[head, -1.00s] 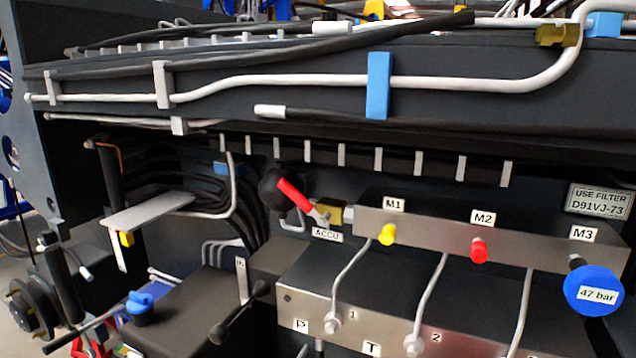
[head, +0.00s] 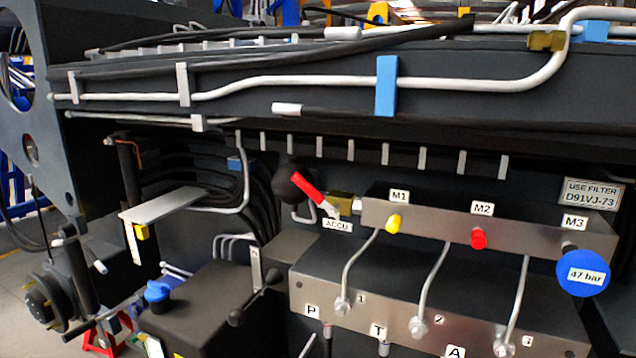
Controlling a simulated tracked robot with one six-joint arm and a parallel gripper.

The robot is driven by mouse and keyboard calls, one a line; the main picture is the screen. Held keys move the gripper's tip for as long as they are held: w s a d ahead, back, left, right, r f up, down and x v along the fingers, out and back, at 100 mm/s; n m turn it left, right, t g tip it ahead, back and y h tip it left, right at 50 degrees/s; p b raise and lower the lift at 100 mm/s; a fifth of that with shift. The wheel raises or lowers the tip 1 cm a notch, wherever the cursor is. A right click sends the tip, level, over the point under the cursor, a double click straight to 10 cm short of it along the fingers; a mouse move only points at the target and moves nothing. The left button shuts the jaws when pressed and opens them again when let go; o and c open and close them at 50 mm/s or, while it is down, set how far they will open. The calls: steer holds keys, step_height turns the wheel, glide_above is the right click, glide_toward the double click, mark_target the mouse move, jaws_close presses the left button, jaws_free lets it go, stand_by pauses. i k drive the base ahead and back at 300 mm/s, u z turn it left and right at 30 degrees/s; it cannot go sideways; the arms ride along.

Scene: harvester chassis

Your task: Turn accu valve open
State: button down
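The accu valve's red lever (head: 309,188) slants from upper left to lower right. It sits on a brass valve body (head: 341,203) at the left end of the steel M1–M3 manifold. A white ACCU label (head: 337,226) is just below. A dark round accumulator (head: 290,180) is behind the lever's upper end. My gripper is not in view.
Yellow (head: 393,224) and red (head: 478,239) caps and a blue 47 bar gauge (head: 583,273) stick out right of the valve. A black-knobbed lever (head: 255,296) and a grey plate (head: 165,205) stand to the left. A pipe-lined beam (head: 330,110) overhangs above.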

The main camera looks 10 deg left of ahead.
mark_target(317, 196)
steer(key=k, duration=0.45)
steer(key=u, duration=1.75)
steer(key=i, duration=1)
steer(key=u, duration=0.35)
